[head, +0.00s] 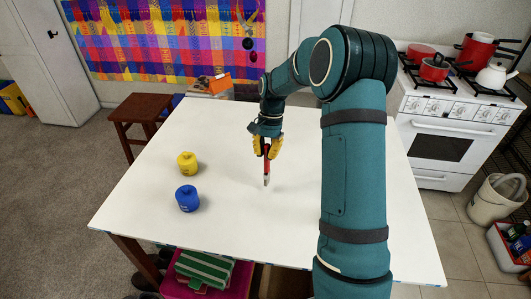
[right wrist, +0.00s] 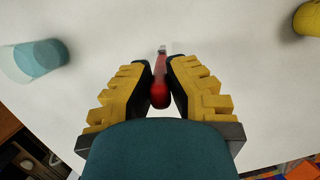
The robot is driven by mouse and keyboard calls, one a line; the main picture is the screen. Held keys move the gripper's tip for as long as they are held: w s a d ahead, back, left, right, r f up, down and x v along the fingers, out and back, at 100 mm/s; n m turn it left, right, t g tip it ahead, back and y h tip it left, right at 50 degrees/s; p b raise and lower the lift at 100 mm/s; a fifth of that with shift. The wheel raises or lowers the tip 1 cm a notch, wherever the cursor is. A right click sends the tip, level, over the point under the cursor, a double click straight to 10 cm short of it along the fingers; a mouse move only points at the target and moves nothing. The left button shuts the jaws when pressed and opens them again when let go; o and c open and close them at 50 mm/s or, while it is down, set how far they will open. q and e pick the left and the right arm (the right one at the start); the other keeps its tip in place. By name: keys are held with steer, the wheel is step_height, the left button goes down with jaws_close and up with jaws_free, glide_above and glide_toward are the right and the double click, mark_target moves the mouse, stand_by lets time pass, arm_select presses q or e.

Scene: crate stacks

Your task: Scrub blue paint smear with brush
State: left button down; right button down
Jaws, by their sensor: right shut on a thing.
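My right gripper (head: 267,153) is shut on the red handle of a brush (head: 267,168) over the middle of the table. The brush hangs nearly upright, its pale tip pointing down; I cannot tell if the tip touches the surface. In the right wrist view the red handle (right wrist: 160,92) sits between the two yellow fingers (right wrist: 160,80). No blue paint smear shows on the visible white tabletop (head: 240,220); my right arm hides part of it. My left gripper is not in view.
A yellow pot (head: 187,163) and a blue pot (head: 187,198) stand on the left of the table. A translucent blue-and-clear vessel (right wrist: 35,60) shows in the right wrist view. A stove (head: 450,120) stands at the right. The table's front middle is clear.

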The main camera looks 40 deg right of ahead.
mark_target(267, 145)
steer(key=shift+r, duration=0.65)
steer(key=shift+w+r+p, duration=0.1)
steer(key=shift+r+p, duration=0.55)
steer(key=shift+p, duration=0.05)
steer(key=shift+d+r, duration=0.1)
steer(key=shift+r, duration=0.8)
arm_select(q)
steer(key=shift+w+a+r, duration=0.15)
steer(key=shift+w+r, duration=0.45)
arm_select(e)
steer(key=shift+r, duration=0.1)
